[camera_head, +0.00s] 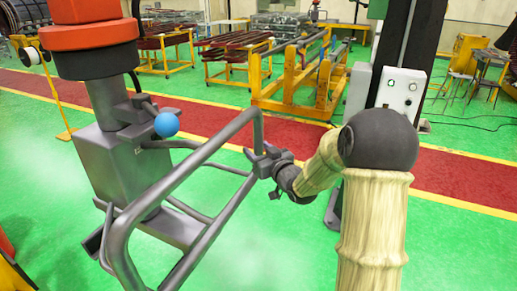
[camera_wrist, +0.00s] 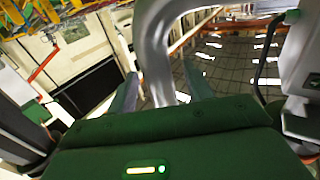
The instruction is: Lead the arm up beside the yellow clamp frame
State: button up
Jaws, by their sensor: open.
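A yellow steel frame (camera_head: 295,85) stands on the far side of the red floor strip in the head view, beyond my arm. I cannot tell for sure that it is the clamp frame. My gripper (camera_head: 264,158) is at the bent grey tube frame (camera_head: 185,175), well to the near side of the yellow frame. In the wrist view, the grey tube (camera_wrist: 157,55) runs up between the two fingers of my gripper (camera_wrist: 162,92). The fingers look apart, and I cannot tell whether they touch the tube. Yellow bars (camera_wrist: 40,12) show at the wrist view's upper left.
The grey tube frame belongs to a grey machine (camera_head: 125,165) with a red-orange top and a blue ball (camera_head: 166,124). A white control box (camera_head: 400,92) stands behind my arm. Yellow racks with dark red parts (camera_head: 235,48) stand at the back. Green floor (camera_head: 465,235) is clear at right.

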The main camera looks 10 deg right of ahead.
grip_shut()
dwell(1.4)
dwell(2.0)
